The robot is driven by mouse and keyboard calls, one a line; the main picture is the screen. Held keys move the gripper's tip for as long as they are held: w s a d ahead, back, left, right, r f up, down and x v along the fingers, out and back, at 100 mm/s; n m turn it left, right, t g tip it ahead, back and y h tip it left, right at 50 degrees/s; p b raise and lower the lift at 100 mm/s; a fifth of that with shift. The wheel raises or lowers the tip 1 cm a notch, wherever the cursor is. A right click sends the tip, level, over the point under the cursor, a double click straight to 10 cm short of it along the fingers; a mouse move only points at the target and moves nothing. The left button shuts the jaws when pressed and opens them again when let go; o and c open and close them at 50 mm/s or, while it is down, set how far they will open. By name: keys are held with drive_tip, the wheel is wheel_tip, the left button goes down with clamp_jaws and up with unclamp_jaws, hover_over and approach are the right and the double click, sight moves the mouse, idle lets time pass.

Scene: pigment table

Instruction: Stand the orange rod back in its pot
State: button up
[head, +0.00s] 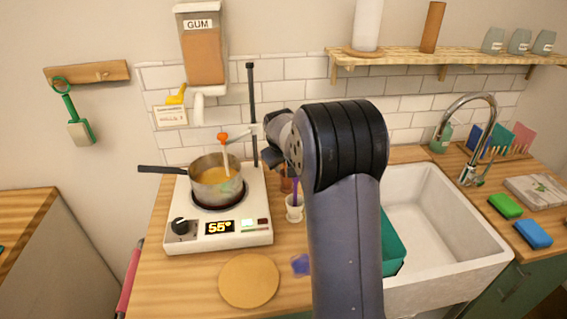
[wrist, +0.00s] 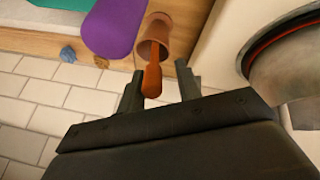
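The orange rod (wrist: 152,78) is a reddish-orange stick in the wrist view. One end overlaps a brown, see-through pot (wrist: 180,35); I cannot tell how deep it sits. My gripper (wrist: 160,73) has its two fingers apart, one on each side of the rod's near end, with gaps visible. In the head view my gripper (head: 275,143) is above the counter, right of the hot plate. Part of a reddish-brown thing, perhaps the pot (head: 286,183), shows below it. My arm hides much of that area.
A purple rod (head: 295,190) in a white pot (head: 294,213) stands close by; a purple shape (wrist: 113,25) looms in the wrist view. The pan (head: 215,183) sits on the hot plate (head: 180,240), with a stand post (head: 252,110) behind. The sink (head: 430,215) is at right.

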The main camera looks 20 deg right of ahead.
drive_tip(key=shift+o, duration=0.4)
drive_tip(key=shift+r+p, duration=0.35)
drive_tip(key=shift+r, duration=0.1)
drive_tip(key=b+v, duration=0.1)
drive_tip(key=v, duration=1.1)
drive_tip(key=shift+b, duration=0.3)
drive_tip(key=shift+f, duration=0.15)
drive_tip(key=p+x, duration=0.1)
drive_tip(key=x, duration=1.1)
drive_tip(key=shift+f, duration=0.4)
drive_tip(key=shift+w+r+p, duration=0.1)
drive_tip(key=shift+r+p, duration=0.25)
drive_tip(key=shift+r, duration=1)
drive_tip(key=shift+f, duration=0.1)
